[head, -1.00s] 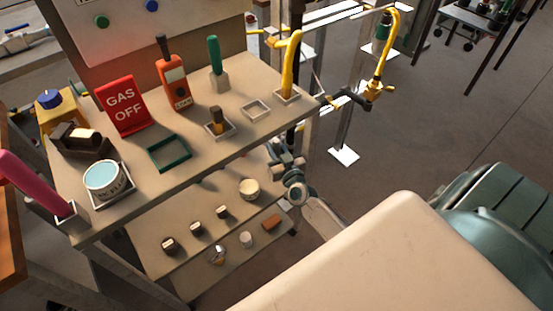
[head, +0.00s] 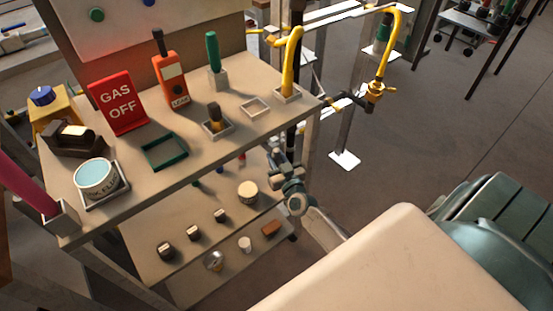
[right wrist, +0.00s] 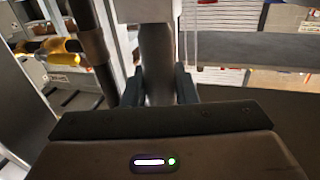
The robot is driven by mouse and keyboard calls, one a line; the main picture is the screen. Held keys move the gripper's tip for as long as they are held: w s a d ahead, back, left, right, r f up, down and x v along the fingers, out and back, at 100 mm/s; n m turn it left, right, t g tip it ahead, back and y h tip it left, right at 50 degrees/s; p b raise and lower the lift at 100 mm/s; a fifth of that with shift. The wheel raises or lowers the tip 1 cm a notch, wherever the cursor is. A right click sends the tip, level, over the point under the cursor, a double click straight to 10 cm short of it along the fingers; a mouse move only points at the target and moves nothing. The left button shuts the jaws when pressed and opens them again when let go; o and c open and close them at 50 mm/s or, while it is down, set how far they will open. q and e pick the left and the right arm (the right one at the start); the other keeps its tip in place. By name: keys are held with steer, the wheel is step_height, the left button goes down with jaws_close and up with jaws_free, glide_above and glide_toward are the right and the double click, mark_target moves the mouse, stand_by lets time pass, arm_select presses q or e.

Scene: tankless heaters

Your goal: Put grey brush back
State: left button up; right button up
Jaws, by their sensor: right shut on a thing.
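My right gripper (head: 288,172) is beside the right edge of the shelf unit, below the top shelf's level, in the head view. In the right wrist view my right gripper (right wrist: 158,92) is shut on a dark grey upright piece, which I take for the grey brush (right wrist: 157,55). I cannot make the brush out in the head view. My left gripper is not in view.
The top shelf also bears a green-handled tool (head: 213,52), an orange meter (head: 170,82), a red GAS OFF sign (head: 117,103), a flux tin (head: 97,178) and an empty green frame (head: 164,151). A pipe frame with a yellow hose (head: 391,50) stands at the right.

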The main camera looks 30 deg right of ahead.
steer(key=shift+f, duration=0.1)
steer(key=o, duration=1)
